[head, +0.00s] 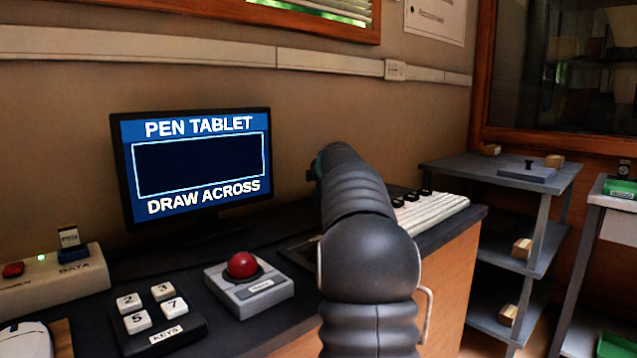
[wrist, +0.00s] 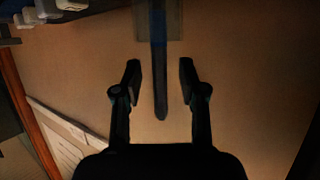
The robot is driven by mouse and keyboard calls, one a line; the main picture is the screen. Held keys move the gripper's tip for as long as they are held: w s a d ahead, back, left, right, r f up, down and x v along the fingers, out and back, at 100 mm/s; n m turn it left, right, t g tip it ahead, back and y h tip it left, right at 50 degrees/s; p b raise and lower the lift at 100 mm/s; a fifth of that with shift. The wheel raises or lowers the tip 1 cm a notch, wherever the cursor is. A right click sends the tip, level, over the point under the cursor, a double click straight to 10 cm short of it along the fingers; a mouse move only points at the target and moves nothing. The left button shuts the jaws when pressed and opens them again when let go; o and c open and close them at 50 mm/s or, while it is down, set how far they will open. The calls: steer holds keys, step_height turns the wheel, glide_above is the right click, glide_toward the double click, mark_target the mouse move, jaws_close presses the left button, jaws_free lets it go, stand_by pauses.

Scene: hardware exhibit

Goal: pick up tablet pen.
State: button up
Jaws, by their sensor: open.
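In the wrist view, a slim dark stick with a rounded end, which looks like the tablet pen (wrist: 159,85), reaches down from the top edge. Its upper part is bluish and lies against a greyish block (wrist: 176,22), perhaps its holder. My gripper (wrist: 160,76) is open, with one finger on each side of the pen and a gap on both sides. I cannot tell how deep the pen lies between the fingers. In the head view my arm hides the pen, my gripper and most of the tablet area. A monitor (head: 196,165) there reads "PEN TABLET, DRAW ACROSS".
On the dark desk stand a red button box (head: 250,292), a key block (head: 158,322), a data box (head: 50,280) and a white keyboard (head: 430,212) beyond my arm. A grey shelf (head: 500,182) stands at right. The wall is close behind the monitor.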

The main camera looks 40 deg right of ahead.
jaws_close()
steer(key=shift+r, duration=0.1)
stand_by(0.3)
